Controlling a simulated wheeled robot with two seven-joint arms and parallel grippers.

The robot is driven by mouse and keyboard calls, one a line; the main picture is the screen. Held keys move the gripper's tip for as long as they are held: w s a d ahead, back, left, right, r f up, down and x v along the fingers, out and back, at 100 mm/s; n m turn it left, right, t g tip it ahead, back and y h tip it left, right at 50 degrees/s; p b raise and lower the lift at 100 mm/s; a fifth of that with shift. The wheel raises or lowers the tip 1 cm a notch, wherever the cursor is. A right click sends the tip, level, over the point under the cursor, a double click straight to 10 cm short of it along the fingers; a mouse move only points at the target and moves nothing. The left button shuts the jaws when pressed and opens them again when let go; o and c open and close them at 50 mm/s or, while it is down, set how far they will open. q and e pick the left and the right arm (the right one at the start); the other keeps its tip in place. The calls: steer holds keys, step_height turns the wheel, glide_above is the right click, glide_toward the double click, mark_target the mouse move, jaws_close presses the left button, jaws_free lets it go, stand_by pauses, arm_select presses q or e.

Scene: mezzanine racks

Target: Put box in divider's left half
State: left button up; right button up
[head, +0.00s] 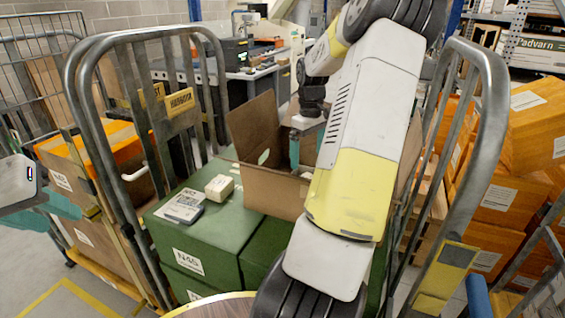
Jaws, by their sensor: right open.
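An open cardboard carton (272,190) with raised flaps stands on green crates; my right arm covers its right part. I cannot make out a divider inside it.
Metal cage rails (82,110) rise on the left and right (490,130). Orange boxes (500,195) are stacked at right. A workbench (240,72) stands behind.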

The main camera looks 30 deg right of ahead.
steer(key=shift+r, duration=1.75)
steer(key=shift+a, duration=0.1)
